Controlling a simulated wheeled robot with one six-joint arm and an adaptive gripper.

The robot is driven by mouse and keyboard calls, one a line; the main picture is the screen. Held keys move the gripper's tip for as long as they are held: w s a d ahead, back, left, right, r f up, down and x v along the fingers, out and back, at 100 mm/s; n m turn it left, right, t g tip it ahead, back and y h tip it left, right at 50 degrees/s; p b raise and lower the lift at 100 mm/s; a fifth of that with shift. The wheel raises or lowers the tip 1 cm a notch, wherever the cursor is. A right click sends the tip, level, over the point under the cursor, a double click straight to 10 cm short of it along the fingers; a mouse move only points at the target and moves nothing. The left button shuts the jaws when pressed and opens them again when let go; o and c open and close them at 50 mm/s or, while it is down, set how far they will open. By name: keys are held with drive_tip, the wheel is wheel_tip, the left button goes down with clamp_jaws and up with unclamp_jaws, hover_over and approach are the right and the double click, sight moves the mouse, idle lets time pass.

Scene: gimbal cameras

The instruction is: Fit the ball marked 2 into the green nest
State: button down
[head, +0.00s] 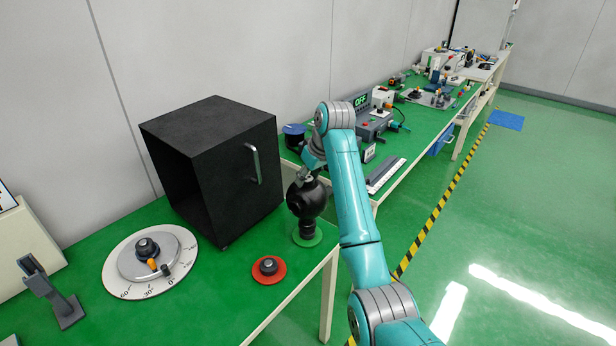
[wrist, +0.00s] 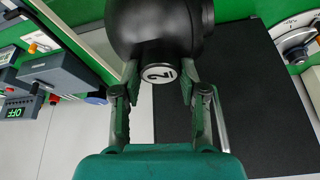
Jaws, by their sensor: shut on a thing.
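The black ball (head: 306,199) is directly over the green nest (head: 309,242), a green disc with a short black post. In the head view the ball meets the top of the post; I cannot tell if it is seated or just above it. My gripper (head: 308,174) is at the ball's upper side, shut on it. In the wrist view my gripper's two fingers (wrist: 160,77) flank the ball (wrist: 160,28), with its white label "2" (wrist: 159,73) between them. The nest is hidden in the wrist view.
A red nest (head: 269,268) with a black knob-like top stands on the green table (head: 225,310) nearer the front. A black box (head: 235,175) with a handle is left of the ball. A round dial (head: 120,270) lies farther left. The table's right edge is close by.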

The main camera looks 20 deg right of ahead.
drive_tip(key=shift+f, duration=0.95)
idle(0.6)
drive_tip(key=c, duration=0.5)
unclamp_jaws()
drive_tip(key=shift+c, duration=0.2)
drive_tip(key=shift+f, duration=0.1)
drive_tip(key=v, duration=0.7)
drive_tip(key=shift+s+r, duration=0.1)
drive_tip(key=shift+r, duration=0.15)
drive_tip(key=shift+d, duration=0.1)
